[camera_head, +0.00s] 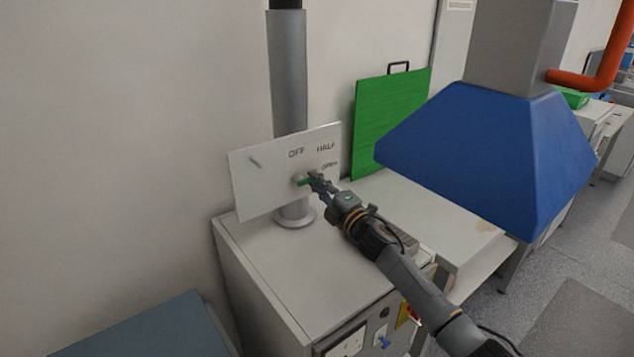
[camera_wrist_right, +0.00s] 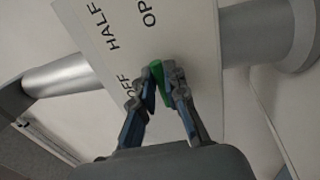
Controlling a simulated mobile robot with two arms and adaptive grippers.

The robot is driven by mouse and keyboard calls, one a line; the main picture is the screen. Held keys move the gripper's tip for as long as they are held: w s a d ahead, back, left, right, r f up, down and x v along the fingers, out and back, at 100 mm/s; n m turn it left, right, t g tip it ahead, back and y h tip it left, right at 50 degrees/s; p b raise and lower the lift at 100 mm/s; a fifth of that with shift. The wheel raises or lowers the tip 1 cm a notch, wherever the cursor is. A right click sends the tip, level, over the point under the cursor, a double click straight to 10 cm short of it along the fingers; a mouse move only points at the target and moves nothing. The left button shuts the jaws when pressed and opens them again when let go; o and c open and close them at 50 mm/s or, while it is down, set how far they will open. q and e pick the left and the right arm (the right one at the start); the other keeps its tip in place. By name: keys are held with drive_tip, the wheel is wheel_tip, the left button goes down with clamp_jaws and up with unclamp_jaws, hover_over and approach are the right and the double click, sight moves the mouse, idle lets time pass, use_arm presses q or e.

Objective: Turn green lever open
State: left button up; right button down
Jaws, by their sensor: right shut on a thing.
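The green lever (camera_head: 303,182) sits on a tilted white panel (camera_head: 258,190) marked OFF, HALF and OPEN. The panel is mounted in front of a grey vertical pipe. My right gripper (camera_head: 316,180) reaches the lever from the right. In the right wrist view my right gripper (camera_wrist_right: 162,82) is shut on the green lever (camera_wrist_right: 156,72), whose tip shows between the fingertips. The lever's base is partly hidden by the fingers, so I cannot tell exactly which label it points to. My left gripper is not in view.
The grey pipe (camera_head: 289,75) stands on a white cabinet (camera_head: 262,250). A blue hood (camera_head: 480,150) hangs at the right, close to my right arm. A green board (camera_head: 390,115) leans against the wall behind. A blue-grey surface (camera_head: 150,335) lies at the lower left.

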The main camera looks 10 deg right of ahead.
drive_tip(key=shift+f, duration=0.15)
drive_tip(key=c, duration=1.4)
unclamp_jaws()
drive_tip(key=v, duration=1.2)
